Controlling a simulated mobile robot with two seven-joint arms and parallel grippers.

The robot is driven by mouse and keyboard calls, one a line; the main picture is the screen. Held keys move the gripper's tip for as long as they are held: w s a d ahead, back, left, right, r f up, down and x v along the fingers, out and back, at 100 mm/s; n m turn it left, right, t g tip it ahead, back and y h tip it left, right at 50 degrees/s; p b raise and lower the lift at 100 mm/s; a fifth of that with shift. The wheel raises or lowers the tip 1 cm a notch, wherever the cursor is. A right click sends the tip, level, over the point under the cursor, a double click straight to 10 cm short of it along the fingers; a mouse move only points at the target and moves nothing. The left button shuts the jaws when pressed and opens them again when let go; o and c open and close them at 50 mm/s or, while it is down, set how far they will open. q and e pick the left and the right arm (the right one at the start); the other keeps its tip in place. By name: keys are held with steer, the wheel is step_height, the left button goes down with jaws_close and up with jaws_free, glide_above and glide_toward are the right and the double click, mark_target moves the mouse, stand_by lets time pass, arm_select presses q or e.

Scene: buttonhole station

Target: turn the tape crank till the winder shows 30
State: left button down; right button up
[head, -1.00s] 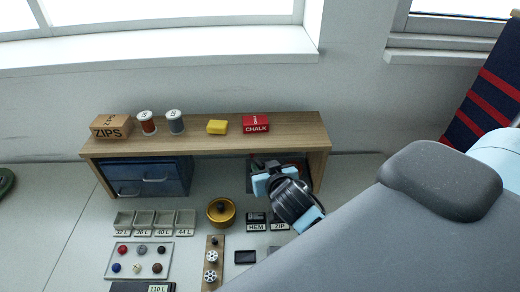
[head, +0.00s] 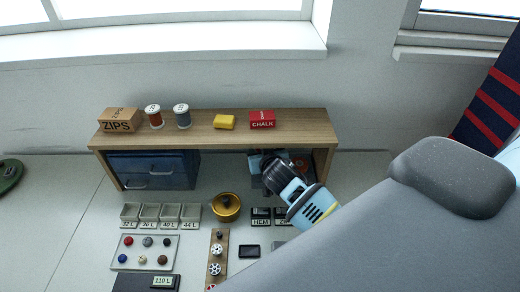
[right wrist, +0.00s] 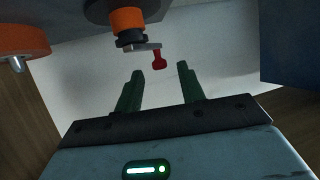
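In the right wrist view, a crank arm with a red knob (right wrist: 158,60) sticks out from an orange and black hub (right wrist: 128,20) at the top. My right gripper (right wrist: 158,72) is open, its two dark green fingers pointing toward the red knob, with nothing seen between them. In the head view my right gripper (head: 262,163) reaches under the right end of the wooden shelf, and the winder there is mostly hidden. I cannot see a winder reading. My left gripper is in neither view.
The wooden shelf (head: 210,134) overhangs the right gripper. A blue drawer unit (head: 150,170) stands under its left end. An orange disc (right wrist: 20,42) is at left in the right wrist view. A brass pot (head: 226,208) and sorting trays (head: 160,216) stand in front.

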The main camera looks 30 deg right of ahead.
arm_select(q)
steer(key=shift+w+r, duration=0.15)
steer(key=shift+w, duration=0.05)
arm_select(e)
steer(key=shift+x, duration=0.75)
steer(key=shift+c, duration=0.5)
jaws_close()
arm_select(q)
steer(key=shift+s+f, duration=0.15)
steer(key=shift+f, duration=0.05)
